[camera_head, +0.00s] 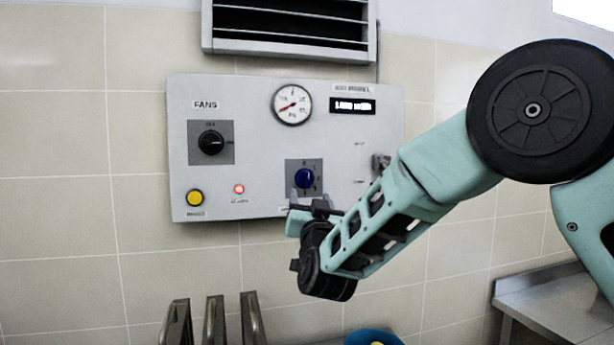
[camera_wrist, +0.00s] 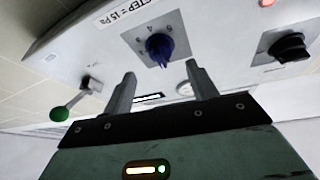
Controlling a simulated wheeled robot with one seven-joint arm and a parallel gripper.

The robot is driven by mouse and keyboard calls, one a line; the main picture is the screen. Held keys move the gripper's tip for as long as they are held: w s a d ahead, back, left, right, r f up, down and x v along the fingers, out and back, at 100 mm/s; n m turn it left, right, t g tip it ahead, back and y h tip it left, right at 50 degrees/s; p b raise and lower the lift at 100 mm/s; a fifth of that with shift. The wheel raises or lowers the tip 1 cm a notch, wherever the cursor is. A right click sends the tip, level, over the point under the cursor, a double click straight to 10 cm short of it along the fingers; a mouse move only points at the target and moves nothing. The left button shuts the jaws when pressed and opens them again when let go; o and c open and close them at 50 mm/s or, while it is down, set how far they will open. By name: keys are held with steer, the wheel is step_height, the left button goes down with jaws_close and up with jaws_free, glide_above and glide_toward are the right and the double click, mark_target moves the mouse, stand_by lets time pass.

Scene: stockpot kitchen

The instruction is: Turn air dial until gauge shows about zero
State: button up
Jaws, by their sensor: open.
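The air dial is a blue knob (camera_head: 304,178) on a grey square plate, low in the middle of the wall panel (camera_head: 260,130). It also shows in the wrist view (camera_wrist: 159,48), ahead of my fingers, beside a label reading "STEP = 15 Pa". The round gauge (camera_head: 292,104) sits above the dial, with a red needle pointing to the lower left; its numbers are too small to read. My gripper (camera_head: 306,193) is just in front of and below the blue knob. In the wrist view its two fingers (camera_wrist: 160,92) are spread apart with nothing between them.
A black fans knob (camera_head: 211,142), a yellow button (camera_head: 195,197) and a lit red lamp (camera_head: 239,188) are left on the panel. A green-tipped lever (camera_wrist: 60,113) shows in the wrist view. A vent (camera_head: 290,25) is above; a metal counter (camera_head: 560,305) is lower right.

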mark_target(307, 185)
steer(key=p+x, duration=0.2)
steer(key=x, duration=0.4)
steer(key=shift+w+r, duration=0.1)
steer(key=shift+w, duration=0.2)
steer(key=c, duration=1)
